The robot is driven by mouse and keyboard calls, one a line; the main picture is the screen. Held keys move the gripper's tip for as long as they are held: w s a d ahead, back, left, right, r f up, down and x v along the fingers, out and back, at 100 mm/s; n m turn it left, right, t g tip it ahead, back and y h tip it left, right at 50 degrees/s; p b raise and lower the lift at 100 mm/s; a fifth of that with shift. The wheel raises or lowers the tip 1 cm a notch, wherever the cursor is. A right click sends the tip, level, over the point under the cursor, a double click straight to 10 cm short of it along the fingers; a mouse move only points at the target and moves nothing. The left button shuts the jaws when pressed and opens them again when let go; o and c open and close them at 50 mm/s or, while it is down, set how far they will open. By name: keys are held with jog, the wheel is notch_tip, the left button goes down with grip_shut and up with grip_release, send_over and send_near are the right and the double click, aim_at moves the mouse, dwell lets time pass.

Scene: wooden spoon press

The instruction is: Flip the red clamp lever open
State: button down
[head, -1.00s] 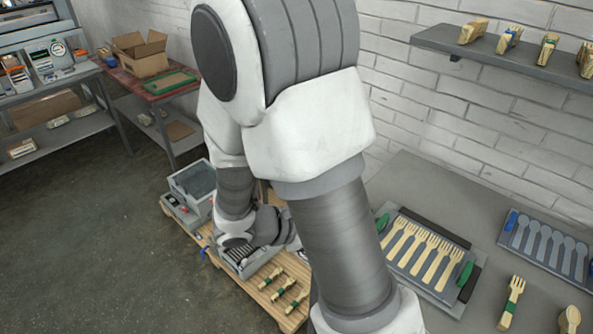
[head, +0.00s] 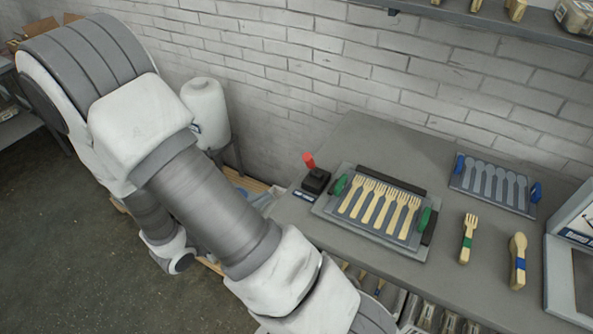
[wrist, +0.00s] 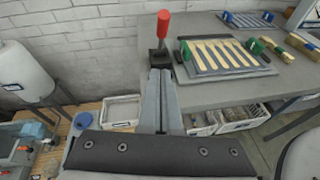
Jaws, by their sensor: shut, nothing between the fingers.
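The red clamp lever (head: 309,160) stands roughly upright, tilted slightly, on a black clamp base (head: 316,181) at the table's left back corner. In the wrist view the red lever (wrist: 163,25) rises straight ahead, above its black base (wrist: 158,57). My gripper (wrist: 161,76) is shut and empty, its fingers pointing toward the clamp. In that picture the fingertips overlap the area just below the base; I cannot tell the gap in depth. In the head view my gripper is hidden behind my arm.
A tray of wooden forks (head: 381,209) with green handles sits right of the clamp. A spoon tray (head: 492,183), a loose fork (head: 467,238) and a spoon (head: 517,262) lie farther right. A white tank (head: 207,112) stands left of the table (head: 300,228), with bins (wrist: 240,117) below.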

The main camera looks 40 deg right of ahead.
send_near(312, 165)
notch_tip(312, 165, down, 5)
jog(key=w+d, duration=0.1)
jog(key=w, duration=0.1)
jog(key=shift+w+d+r, duration=0.15)
jog(key=shift+d+r, duration=0.45)
jog(key=shift+d, duration=0.35)
jog(key=shift+w+d+r, duration=0.1)
jog(key=shift+d+r, duration=0.45)
jog(key=shift+d, duration=0.35)
jog(key=shift+r+p, duration=0.1)
jog(key=shift+p, duration=0.3)
